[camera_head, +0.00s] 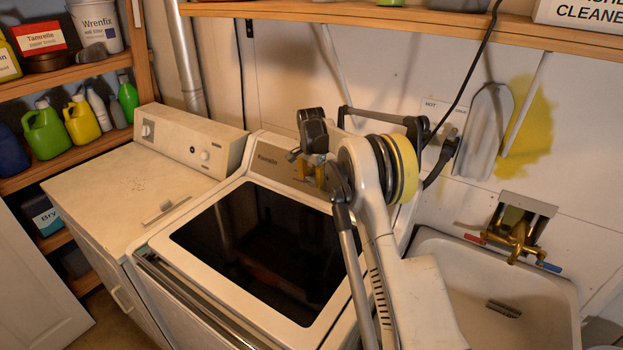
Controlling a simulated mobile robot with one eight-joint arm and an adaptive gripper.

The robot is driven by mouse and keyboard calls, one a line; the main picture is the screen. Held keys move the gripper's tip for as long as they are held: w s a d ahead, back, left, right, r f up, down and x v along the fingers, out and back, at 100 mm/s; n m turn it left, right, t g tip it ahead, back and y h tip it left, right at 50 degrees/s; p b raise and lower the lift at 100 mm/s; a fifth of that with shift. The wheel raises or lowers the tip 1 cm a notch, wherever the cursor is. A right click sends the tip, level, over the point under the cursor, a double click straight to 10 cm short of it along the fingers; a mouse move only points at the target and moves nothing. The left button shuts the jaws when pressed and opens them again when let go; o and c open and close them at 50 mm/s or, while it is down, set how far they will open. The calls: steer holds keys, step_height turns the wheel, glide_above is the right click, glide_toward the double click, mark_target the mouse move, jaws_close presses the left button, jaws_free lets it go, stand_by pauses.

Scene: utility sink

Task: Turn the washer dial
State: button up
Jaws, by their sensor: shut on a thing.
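The washer (250,255) is the white top-loader with a dark glass lid, in the middle of the view. My arm comes in from the lower right and covers the panel's right end.
A white dryer (125,195) with its own knobs stands to the left. A utility sink (455,245) with a brass faucet (520,238) is at the right. A wooden shelf (420,22) runs above. Shelves with bottles (80,120) stand at the far left.

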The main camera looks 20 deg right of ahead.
stand_by(0.4)
steer(key=o, duration=1.2)
steer(key=v, duration=1.2)
steer(key=shift+w, duration=0.1)
